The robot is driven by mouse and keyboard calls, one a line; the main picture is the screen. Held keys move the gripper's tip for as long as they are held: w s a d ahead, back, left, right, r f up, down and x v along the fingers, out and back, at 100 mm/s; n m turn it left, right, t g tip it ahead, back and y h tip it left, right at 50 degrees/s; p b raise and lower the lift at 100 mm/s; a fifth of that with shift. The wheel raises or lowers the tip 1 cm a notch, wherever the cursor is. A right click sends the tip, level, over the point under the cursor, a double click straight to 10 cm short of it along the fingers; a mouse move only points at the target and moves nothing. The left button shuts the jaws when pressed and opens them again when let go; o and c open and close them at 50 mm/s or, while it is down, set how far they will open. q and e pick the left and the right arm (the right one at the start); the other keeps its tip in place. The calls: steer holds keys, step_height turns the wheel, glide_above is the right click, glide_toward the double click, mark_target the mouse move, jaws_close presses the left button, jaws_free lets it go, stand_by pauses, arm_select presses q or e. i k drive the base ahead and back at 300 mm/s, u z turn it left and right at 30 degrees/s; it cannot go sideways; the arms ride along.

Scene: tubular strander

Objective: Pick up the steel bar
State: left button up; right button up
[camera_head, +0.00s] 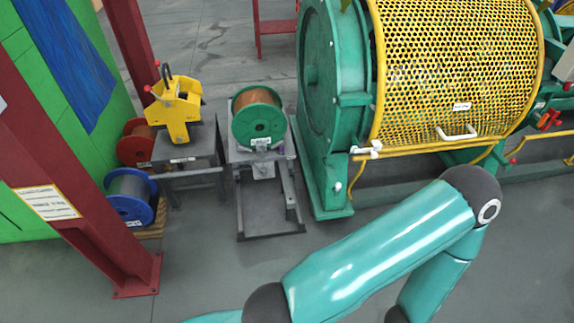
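I cannot make out a steel bar for certain in the head view. Some small metal-coloured items (262,146) sit at the front of the grey stand (240,193), below the green-flanged spool (258,122), but they are too small to tell apart. One of my teal arms crosses the lower middle and right of the view, bent at a dark joint, and hides the floor behind it. Neither of my grippers is in view.
A grey table (203,150) holds a yellow device (178,108). A blue-flanged spool (131,197) and a red-flanged spool (134,143) are left of it. The green strander (328,110) with its yellow mesh guard (455,70) fills the right. A red column (75,185) stands left. Floor (215,265) in front is clear.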

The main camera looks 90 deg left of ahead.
mark_target(216, 170)
steer(key=u, duration=0.05)
steer(key=i, duration=0.25)
steer(key=u, duration=1.8)
steer(key=i, duration=0.5)
steer(key=u, duration=1.1)
steer(key=i, duration=0.45)
steer(key=u, duration=0.6)
steer(key=k, duration=0.95)
steer(key=u, duration=0.25)
steer(key=i, duration=0.9)
steer(key=z, duration=0.35)
steer(key=k, duration=0.2)
steer(key=u, duration=0.15)
